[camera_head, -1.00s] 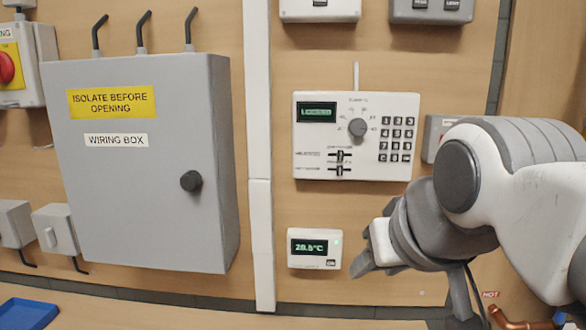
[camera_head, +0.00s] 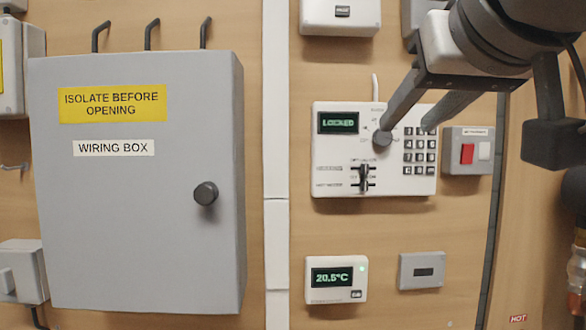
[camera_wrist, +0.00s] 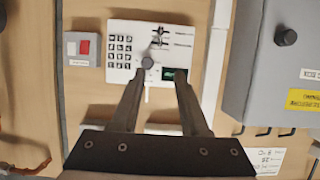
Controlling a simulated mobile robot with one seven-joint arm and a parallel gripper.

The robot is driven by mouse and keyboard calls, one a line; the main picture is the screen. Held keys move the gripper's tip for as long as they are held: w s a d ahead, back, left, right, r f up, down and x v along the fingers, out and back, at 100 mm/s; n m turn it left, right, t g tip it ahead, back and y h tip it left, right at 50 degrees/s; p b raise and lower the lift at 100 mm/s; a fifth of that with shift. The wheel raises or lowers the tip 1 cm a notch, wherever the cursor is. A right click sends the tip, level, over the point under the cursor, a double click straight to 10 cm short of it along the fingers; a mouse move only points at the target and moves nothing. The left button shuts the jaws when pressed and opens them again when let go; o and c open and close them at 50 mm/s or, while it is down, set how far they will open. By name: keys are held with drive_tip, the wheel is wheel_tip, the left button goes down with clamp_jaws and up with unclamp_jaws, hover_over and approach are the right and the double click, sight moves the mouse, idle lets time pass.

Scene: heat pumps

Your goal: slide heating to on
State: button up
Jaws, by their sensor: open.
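The white control panel (camera_head: 330,150) is on the wooden wall, its screen reading LOCKED. It has a grey round knob (camera_head: 382,140), a keypad (camera_head: 420,152) and two black sliders one above the other. The upper slider (camera_head: 364,171), beside the heating label, stands near the middle of its track; its position words are too small to read. The lower slider (camera_head: 364,185) is beside the hot-water label. My gripper (camera_head: 405,132) is open and empty in front of the panel's upper part, above the sliders. In the wrist view, the panel (camera_wrist: 118,68) appears upside down beyond my fingers (camera_wrist: 160,76).
A grey wiring box (camera_head: 140,220) with a round knob juts out at left. A box with red and white buttons (camera_head: 467,152) is right of the panel. A thermostat (camera_head: 337,280) and small grey box (camera_head: 421,270) are below. The wall between is clear.

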sight(366, 167)
drive_tip(key=b+x, duration=0.2)
drive_tip(key=x, duration=1.4)
drive_tip(key=shift+w+f, duration=0.15)
clamp_jaws()
idle(0.7)
